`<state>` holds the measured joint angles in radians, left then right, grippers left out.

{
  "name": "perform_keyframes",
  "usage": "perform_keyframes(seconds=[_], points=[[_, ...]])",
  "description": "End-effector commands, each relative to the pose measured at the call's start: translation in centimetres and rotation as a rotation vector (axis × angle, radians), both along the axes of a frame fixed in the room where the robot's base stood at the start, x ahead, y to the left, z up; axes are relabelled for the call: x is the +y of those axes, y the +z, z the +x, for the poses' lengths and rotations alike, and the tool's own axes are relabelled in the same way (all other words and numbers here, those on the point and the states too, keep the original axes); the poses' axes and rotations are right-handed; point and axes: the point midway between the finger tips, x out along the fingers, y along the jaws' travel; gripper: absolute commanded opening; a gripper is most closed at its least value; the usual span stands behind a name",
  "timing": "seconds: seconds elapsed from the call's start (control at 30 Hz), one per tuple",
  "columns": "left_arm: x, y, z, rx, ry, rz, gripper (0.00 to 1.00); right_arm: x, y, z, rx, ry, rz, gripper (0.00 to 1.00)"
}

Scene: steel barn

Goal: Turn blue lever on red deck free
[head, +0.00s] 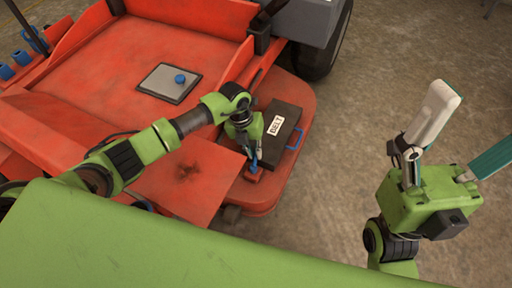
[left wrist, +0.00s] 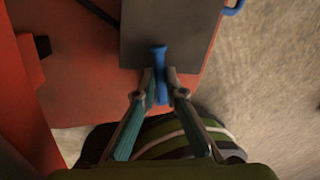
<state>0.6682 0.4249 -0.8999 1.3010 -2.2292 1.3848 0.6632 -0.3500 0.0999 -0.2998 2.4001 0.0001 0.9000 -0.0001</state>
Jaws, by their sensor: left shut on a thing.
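The blue lever (left wrist: 159,60) stands between the fingertips of my left gripper (left wrist: 160,88) in the left wrist view. In the head view my left gripper (head: 251,150) reaches down to the red deck (head: 290,178), and its fingers are shut on the lever. The gripper hides part of the lever in the head view. My right gripper (head: 462,140) is raised at the right, fingers spread and empty, away from the deck.
A dark box labelled BELT (head: 275,131) with a blue handle (head: 295,139) lies on the deck close beside my left gripper. A grey plate with a blue knob (head: 180,79) is on the red machine. A black wheel (head: 326,55) is behind. Bare floor lies to the right.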

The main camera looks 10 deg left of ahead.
Motion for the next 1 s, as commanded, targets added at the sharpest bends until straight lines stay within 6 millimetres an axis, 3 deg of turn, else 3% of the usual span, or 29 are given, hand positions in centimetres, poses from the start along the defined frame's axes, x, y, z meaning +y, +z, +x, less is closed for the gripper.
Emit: perform_keyframes(seconds=[0.3, 0.33, 0.37, 0.4, 0.77, 1.0], points=[[0.1, 0.0, 0.1, -0.001, 0.008, 0.000, 0.00, 0.0, 0.0, 0.0, 0.002, 0.000, -0.001, 0.79], [0.1, 0.0, 0.1, -0.001, 0.008, 0.000, 0.18, 0.0, 0.0, 0.0, 0.002, 0.000, -0.001, 0.79], [0.1, 0.0, 0.1, -0.001, 0.008, 0.000, 0.26, 0.0, 0.0, 0.0, 0.002, 0.000, -0.001, 0.79], [0.1, 0.0, 0.1, -0.001, 0.008, 0.000, 0.28, 0.0, 0.0, 0.0, 0.002, 0.001, 0.000, 0.79], [0.1, 0.3, 0.1, -0.002, 0.007, -0.001, 0.28, 0.0, 0.1, 0.0, -0.002, 0.000, 0.000, 0.79], [0.9, 4.0, 0.2, -0.006, 0.007, 0.000, 0.28, 0.0, 0.1, 0.0, -0.001, 0.000, 0.000, 0.79]])
